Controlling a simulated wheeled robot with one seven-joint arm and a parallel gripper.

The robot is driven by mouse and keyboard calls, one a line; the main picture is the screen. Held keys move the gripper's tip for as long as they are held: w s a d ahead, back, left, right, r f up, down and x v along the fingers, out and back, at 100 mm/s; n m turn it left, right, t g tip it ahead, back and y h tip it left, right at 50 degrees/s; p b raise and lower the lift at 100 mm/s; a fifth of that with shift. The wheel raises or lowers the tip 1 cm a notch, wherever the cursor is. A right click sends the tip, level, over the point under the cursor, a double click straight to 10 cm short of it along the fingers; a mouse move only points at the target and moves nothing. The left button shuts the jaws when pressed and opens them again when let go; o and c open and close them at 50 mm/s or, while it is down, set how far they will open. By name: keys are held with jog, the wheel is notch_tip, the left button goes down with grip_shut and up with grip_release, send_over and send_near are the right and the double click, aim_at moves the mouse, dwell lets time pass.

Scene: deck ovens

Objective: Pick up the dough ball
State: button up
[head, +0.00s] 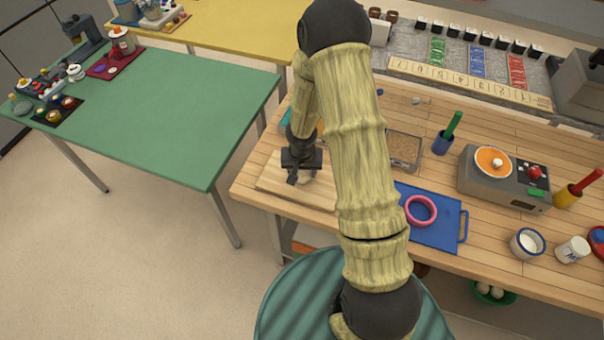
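My gripper (302,172) points down over a light wooden board (325,196) at the left end of the wooden table. A small pale lump, which looks like the dough ball (304,180), shows right at the fingertips, partly hidden by them. I cannot tell whether the fingers touch it or are closed on it. My arm covers the right side of the board.
A blue board (432,232) with a pink ring (421,210) lies right of my arm. A green table (165,110) is at left.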

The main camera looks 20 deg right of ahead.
aim_at(302, 171)
jog(key=shift+r, duration=0.1)
notch_tip(302, 171, up, 9)
jog(key=shift+p, duration=1.15)
jog(key=shift+r, duration=0.45)
